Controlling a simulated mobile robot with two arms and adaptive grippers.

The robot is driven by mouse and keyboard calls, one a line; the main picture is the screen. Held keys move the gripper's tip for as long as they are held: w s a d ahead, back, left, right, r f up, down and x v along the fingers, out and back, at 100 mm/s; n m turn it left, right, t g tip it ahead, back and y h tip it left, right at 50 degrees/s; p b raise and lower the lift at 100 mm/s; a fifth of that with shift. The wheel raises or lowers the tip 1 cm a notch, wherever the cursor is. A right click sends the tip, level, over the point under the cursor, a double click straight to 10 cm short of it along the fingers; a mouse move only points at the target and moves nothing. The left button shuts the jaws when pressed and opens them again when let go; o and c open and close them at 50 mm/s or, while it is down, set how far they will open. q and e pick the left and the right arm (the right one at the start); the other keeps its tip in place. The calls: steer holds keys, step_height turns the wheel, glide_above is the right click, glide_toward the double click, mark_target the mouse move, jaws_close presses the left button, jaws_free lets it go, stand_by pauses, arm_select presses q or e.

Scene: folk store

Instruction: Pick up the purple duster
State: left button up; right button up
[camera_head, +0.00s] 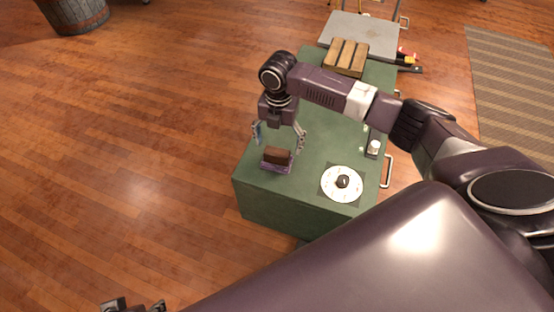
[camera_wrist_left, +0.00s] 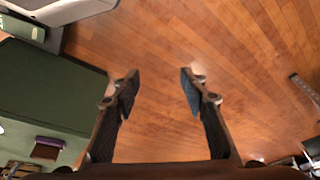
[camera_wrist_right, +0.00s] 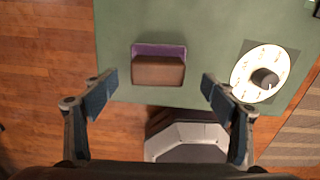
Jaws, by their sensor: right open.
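The purple duster (camera_head: 276,158) is a small block with a brown top and a purple base. It lies on the green cabinet top near its left front corner. In the right wrist view the duster (camera_wrist_right: 158,66) lies ahead, centred between the fingers. My right gripper (camera_head: 279,135) is open and above the duster, with its fingers pointing down and nothing between them. In the left wrist view the duster (camera_wrist_left: 47,148) shows at the lower left. My left gripper (camera_wrist_left: 155,83) is open and empty over the wooden floor. In the head view only its tip shows at the bottom edge.
A white dial with a black knob (camera_head: 342,182) is right of the duster on the cabinet (camera_head: 262,203). Wooden blocks (camera_head: 346,56) and a grey board (camera_head: 357,31) are at the far end. A barrel (camera_head: 73,14) stands far left. The floor on the left is clear.

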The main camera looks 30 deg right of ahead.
mark_target(277, 151)
steer(key=f+b, duration=0.1)
steer(key=f, duration=0.3)
steer(key=shift+a, duration=0.2)
arm_select(q)
steer(key=w+d+r+t, duration=0.1)
steer(key=w+d+t, duration=0.1)
steer(key=w, duration=0.5)
steer(key=shift+r+t+h, duration=0.4)
steer(key=shift+t, duration=0.3)
steer(key=shift+w, duration=0.1)
arm_select(e)
steer(key=shift+c, duration=0.3)
arm_select(q)
steer(key=shift+d, duration=0.1)
arm_select(e)
steer(key=c, duration=1.2)
